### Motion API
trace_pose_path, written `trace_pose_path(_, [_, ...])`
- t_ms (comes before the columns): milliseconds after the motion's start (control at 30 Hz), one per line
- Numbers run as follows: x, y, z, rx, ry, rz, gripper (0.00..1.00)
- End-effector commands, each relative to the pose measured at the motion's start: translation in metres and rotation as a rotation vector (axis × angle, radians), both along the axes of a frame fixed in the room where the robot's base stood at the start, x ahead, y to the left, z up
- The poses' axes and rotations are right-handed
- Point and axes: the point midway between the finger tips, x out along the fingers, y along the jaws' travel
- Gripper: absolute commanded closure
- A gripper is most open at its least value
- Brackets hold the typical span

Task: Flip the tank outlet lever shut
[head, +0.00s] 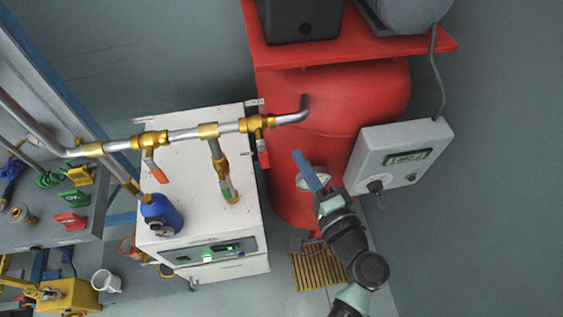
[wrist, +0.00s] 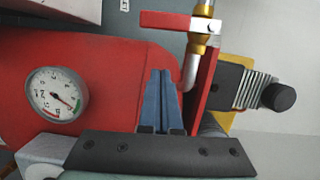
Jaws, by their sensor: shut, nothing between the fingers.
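The red tank (head: 345,110) also fills the left of the wrist view (wrist: 110,70). Its bent outlet pipe leads to a brass valve (head: 257,123) with a red lever (head: 263,153). In the wrist view this lever (wrist: 175,20) lies across the pipe line, beyond and slightly right of my fingertips, with the brass valve body (wrist: 203,45) below its pivot. My gripper (head: 298,157) has its blue fingers shut together and empty, over the tank near its gauge. In the wrist view the fingertips (wrist: 161,73) are apart from the lever.
A gauge (wrist: 56,95) sits on the tank. A grey control box (head: 400,155) is right of my gripper. Left, a white cabinet (head: 185,140) stands under the pipe; another valve has an orange lever (head: 155,168). Black equipment (head: 300,18) stands on the red shelf above the tank.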

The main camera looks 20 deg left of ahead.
Motion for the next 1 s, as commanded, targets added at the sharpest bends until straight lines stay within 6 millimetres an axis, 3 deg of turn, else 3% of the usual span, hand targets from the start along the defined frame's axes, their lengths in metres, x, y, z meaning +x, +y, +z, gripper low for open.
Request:
trace_pose_path(100, [-0.013,0.017,0.0,0.0,0.003,0.003,1.0])
trace_pose_path(267, [-0.021,0.029,-0.001,-0.001,0.001,0.001,1.0])
trace_pose_path(1000, [-0.031,0.044,-0.005,0.072,0.05,0.004,1.0])
